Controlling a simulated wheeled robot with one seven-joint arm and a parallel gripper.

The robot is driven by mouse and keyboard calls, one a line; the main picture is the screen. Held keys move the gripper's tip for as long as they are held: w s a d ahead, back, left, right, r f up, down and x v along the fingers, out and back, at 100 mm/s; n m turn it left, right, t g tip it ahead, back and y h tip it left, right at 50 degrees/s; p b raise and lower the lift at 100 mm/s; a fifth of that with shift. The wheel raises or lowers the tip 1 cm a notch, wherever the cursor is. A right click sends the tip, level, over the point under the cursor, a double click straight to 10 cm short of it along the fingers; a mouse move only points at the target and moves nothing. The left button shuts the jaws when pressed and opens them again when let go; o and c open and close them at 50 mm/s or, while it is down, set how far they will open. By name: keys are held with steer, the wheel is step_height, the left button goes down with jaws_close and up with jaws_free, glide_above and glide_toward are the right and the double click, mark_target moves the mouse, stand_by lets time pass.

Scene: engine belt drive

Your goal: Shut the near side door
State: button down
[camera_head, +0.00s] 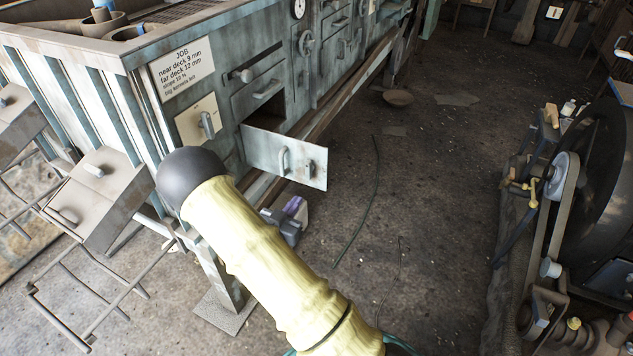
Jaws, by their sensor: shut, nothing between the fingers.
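The near side door (283,157) is a pale, worn metal panel low on the side of the blue-grey machine (130,110). It stands open, swung out from the machine's side, with its left edge at the machine and its free edge to the right. Its face toward me has a curved handle (283,161) and a small dark latch (311,169) near the free edge. Behind it a dark opening (273,106) shows. My yellow-sleeved arm with a dark rounded end crosses the lower middle, in front of the machine's corner. My gripper's fingers do not show.
A small grey-purple object (287,217) lies on the floor below the door. A belt-drive wheel (597,180) stands at right. The floor between is mostly clear, with thin cables (374,205).

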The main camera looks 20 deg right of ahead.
steer(key=shift+w+r, duration=0.1)
steer(key=b, duration=0.1)
glide_toward(321, 166)
steer(key=x, duration=0.6)
steer(key=shift+d, duration=0.2)
steer(key=shift+w+d+r, duration=0.1)
steer(key=shift+w, duration=0.1)
steer(key=shift+w+d, duration=0.1)
